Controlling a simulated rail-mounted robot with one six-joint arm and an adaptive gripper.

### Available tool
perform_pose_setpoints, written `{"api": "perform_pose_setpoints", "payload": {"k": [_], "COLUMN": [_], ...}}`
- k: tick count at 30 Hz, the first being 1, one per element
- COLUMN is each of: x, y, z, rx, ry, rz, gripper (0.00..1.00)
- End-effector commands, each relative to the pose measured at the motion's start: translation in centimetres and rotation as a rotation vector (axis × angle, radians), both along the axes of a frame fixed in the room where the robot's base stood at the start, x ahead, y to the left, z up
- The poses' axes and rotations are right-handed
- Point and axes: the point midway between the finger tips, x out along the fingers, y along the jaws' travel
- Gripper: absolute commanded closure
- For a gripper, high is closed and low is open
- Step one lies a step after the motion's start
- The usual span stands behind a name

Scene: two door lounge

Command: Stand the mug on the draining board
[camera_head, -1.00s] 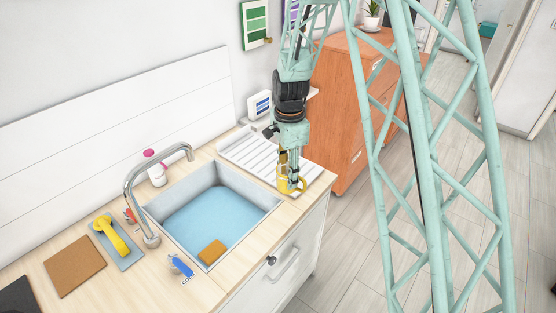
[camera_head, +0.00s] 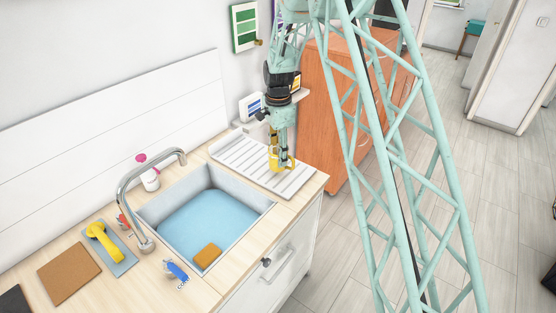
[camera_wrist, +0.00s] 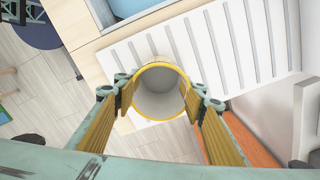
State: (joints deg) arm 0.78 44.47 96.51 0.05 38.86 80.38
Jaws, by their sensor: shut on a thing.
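The yellow mug (camera_head: 289,164) is in my gripper, over the right part of the white ribbed draining board (camera_head: 237,154). In the wrist view I look down into the upright mug (camera_wrist: 160,88), with its yellow rim and pale inside. The fingers of my gripper (camera_wrist: 158,103) close on it from both sides. The ribbed board (camera_wrist: 225,45) spreads beneath and around it. My gripper also shows in the head view (camera_head: 281,155), pointing down. The mug's base is hidden, so I cannot tell whether it touches the board.
The sink (camera_head: 205,215) with blue water and a sponge (camera_head: 207,256) is left of the board. A curved tap (camera_head: 140,195) stands beside it. A blue brush (camera_head: 177,271) lies on the counter front. An orange cabinet (camera_head: 325,115) stands behind on the right.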

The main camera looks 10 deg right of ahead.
Motion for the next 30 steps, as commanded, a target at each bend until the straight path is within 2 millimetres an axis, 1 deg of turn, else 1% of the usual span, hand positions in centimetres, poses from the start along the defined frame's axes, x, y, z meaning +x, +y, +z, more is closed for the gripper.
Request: {"api": "perform_pose_setpoints", "payload": {"k": [4, 15, 20, 24, 30], "x": [0.6, 0.8, 1.6, 1.4, 1.5], "y": [-0.1, -0.2, -0.3, -0.3, -0.3], "z": [0.0, -0.1, -0.1, -1.9, -3.4], "rx": [0.0, 0.0, 0.0, 0.0, 0.0], "ry": [-0.001, 0.0, 0.0, 0.003, 0.0], "rz": [0.0, 0.0, -0.001, 0.0, 0.0], "gripper": [0.76, 0.76, 0.76, 0.76, 0.76]}}
